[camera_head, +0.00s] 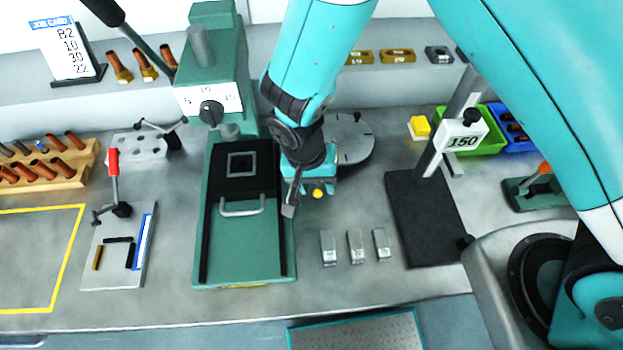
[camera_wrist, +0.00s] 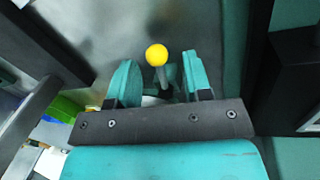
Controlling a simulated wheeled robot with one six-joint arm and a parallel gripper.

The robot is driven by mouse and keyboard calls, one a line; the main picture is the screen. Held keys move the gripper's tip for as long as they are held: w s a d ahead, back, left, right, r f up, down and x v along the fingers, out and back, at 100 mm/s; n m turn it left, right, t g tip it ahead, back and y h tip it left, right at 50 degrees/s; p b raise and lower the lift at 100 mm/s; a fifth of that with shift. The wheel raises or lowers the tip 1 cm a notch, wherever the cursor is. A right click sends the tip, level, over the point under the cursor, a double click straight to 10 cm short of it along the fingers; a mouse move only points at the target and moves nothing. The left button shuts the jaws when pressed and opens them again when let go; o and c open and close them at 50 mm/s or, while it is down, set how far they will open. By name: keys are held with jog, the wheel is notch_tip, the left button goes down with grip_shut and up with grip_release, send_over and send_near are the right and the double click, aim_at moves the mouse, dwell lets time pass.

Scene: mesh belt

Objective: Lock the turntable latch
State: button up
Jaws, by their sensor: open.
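The turntable (camera_head: 355,138) is a round grey disc on the bench, partly hidden behind my arm. A yellow ball knob (camera_head: 318,193) shows just in front of it, beside my gripper; it appears to be the latch handle. In the wrist view the knob (camera_wrist: 156,54) sits on a short grey stem (camera_wrist: 162,78). My gripper (camera_head: 306,186) points down over it. In the wrist view its two teal fingers (camera_wrist: 161,80) are open, one on each side of the stem, with a visible gap to each. The stem's base is hidden, so I cannot tell the latch position.
A green press (camera_head: 215,250) stands close left of my gripper. A height gauge on a dark base (camera_head: 425,215) stands to the right. Several small metal blocks (camera_head: 357,247) lie in front. A red-handled clamp (camera_head: 113,170) is far left.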

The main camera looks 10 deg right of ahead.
grip_shut()
jog(key=shift+d+n+b, duration=0.2)
jog(key=shift+n, duration=0.45)
jog(key=shift+d+n+b, duration=0.2)
jog(key=shift+n, duration=0.45)
grip_release()
jog(key=shift+s, duration=0.1)
jog(key=a+r+b, duration=0.3)
jog(key=r, duration=1.4)
jog(key=shift+a, duration=0.15)
jog(key=shift+r, duration=0.1)
